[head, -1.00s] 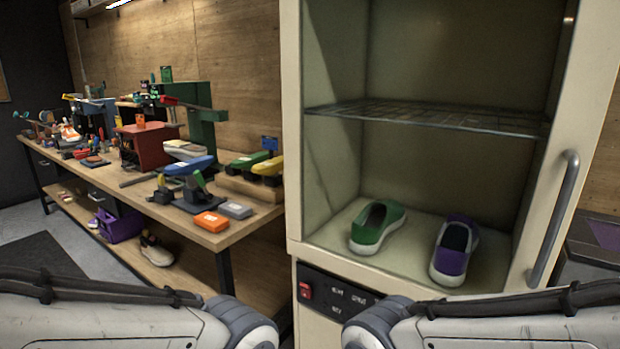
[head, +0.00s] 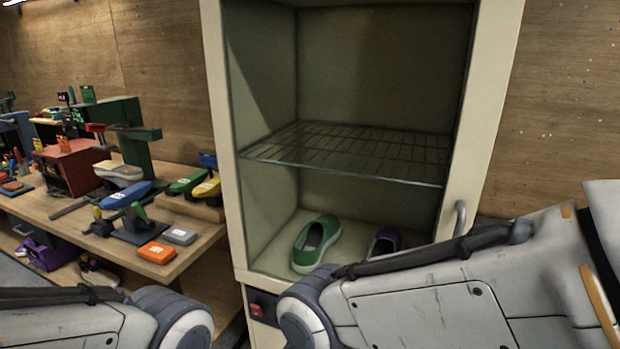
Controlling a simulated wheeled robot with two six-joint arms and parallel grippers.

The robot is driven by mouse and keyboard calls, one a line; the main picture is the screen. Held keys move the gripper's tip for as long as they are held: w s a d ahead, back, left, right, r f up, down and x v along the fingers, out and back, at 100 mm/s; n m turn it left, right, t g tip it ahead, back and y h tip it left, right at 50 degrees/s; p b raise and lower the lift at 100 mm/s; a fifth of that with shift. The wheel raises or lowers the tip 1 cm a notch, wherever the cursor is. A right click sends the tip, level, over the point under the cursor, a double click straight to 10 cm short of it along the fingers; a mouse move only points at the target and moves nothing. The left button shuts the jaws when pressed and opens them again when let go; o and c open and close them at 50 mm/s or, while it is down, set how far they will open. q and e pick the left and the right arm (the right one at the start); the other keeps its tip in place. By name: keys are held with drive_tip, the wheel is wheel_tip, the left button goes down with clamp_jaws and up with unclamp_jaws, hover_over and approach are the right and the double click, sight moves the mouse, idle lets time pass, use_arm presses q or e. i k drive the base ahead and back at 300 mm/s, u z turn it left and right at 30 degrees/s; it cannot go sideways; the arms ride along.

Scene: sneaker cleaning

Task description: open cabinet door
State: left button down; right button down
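A tall cream cabinet (head: 224,150) stands in the middle of the head view. A grey bar handle (head: 460,216) sits on the right side of its front frame, which looks flush with the cabinet. I cannot tell whether clear glass covers the opening. Inside are a wire shelf (head: 345,152), a green shoe (head: 316,243) and a purple shoe (head: 385,240) on the floor. My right arm crosses the lower right, hiding the lower handle and part of the purple shoe. My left arm is at the lower left. Neither gripper shows.
A wooden workbench (head: 190,262) stands left of the cabinet. A red switch (head: 257,311) is on the cabinet's lower panel. Plain wooden wall is at right.

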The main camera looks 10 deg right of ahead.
sight(496, 32)
drive_tip(key=z, duration=1.6)
drive_tip(key=k, duration=0.55)
drive_tip(key=u, duration=0.5)
